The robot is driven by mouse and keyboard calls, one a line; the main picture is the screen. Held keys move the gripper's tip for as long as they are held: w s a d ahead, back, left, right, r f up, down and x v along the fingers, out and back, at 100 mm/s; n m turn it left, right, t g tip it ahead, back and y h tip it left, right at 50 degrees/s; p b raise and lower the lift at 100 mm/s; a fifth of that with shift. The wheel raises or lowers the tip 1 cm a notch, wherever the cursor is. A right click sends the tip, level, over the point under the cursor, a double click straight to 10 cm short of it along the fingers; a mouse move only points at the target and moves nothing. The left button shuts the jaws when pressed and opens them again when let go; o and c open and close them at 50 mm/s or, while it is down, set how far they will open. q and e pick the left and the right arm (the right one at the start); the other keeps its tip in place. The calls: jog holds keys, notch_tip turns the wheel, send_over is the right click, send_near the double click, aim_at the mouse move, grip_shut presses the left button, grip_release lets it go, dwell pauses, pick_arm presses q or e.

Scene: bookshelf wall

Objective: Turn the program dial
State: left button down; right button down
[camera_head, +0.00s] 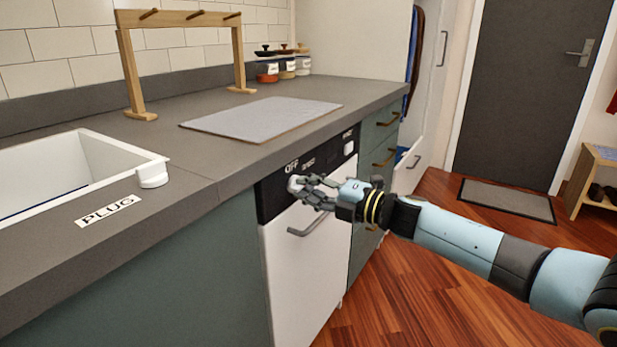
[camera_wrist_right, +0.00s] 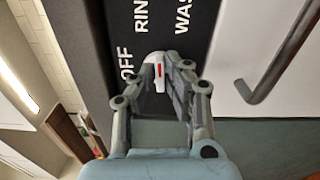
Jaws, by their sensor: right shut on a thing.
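The program dial (camera_head: 294,184) is a small white knob on the black panel of the white dishwasher (camera_head: 308,258), just below the word OFF. In the right wrist view the white dial (camera_wrist_right: 155,66) shows a red mark and sits between my fingers, near the labels OFF, RIN and WAS, the last two cut off. My right gripper (camera_head: 304,188) is shut on the dial, and its fingertips partly cover it. It also shows in the right wrist view (camera_wrist_right: 160,80). My left gripper is not in view.
The dishwasher handle (camera_head: 308,224) juts out just below my right gripper; it also shows in the right wrist view (camera_wrist_right: 285,60). A white button (camera_head: 348,148) is farther right on the panel. The countertop (camera_head: 215,160) overhangs above. Open wood floor (camera_head: 400,300) lies to the right.

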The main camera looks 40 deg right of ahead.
jog(key=shift+f+m+p, duration=0.1)
jog(key=shift+m+p, duration=1.85)
jog(key=shift+m, duration=1.45)
jog(key=c, duration=1.4)
grip_release()
jog(key=shift+s+d, duration=0.1)
jog(key=v, duration=1.1)
jog(key=shift+s, duration=0.35)
